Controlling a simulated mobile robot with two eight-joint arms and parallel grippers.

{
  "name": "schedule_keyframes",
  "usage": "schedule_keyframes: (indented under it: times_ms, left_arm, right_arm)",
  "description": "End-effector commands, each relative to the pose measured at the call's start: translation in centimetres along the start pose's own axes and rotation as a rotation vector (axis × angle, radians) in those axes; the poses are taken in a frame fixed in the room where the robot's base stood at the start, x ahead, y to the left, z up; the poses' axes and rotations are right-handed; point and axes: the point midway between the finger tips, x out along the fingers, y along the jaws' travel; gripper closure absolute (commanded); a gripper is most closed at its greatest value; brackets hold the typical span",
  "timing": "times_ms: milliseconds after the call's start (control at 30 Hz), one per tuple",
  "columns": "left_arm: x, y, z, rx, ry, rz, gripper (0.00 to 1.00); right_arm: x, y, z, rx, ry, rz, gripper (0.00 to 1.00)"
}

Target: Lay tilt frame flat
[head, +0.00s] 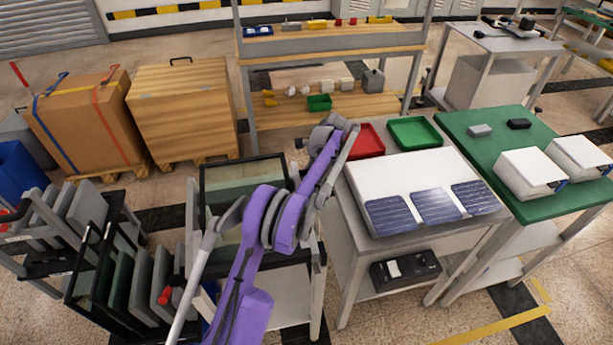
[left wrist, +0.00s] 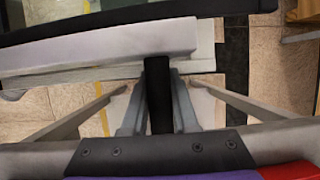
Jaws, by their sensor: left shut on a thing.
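The tilt frame (head: 225,178), a dark-rimmed frame with greenish glass-like panels, stands on a pale metal stand left of the white-topped table. My purple left arm crosses in front and hides part of it. In the left wrist view my left gripper (left wrist: 158,75) is shut on a dark upright bar (left wrist: 159,105), apparently part of the frame. A pale grey beam and a dark rail cross above it there. In the head view the arm's end is beside the frame's upper right corner; its fingertips are hard to make out. The frame's exact tilt is unclear. My right gripper is not in view.
A table (head: 420,240) to the right carries a white board (head: 390,175), several dark cell panels, a red tray (head: 367,141) and a green tray (head: 414,133). A rack of upright panels (head: 125,265) stands close on the left.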

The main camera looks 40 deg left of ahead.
Motion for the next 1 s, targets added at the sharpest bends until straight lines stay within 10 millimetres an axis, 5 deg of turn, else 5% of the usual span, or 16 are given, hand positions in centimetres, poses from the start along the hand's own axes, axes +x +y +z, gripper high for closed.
schedule_keyframes:
  times_ms: [500,533,700,1000]
  left_arm:
    - [0.22,0.48,-0.29,0.004,0.000,0.010,1.00]
    - [0.22,0.48,-0.30,0.004,0.000,0.010,0.71]
    - [0.22,0.40,-0.25,0.003,0.000,0.008,0.43]
    - [0.09,0.26,-0.19,0.002,0.000,0.005,0.43]
  right_arm:
    - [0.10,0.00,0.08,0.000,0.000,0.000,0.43]
    - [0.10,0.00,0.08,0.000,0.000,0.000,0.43]
    - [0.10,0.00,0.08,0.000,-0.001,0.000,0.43]
    - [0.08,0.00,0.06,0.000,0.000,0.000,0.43]
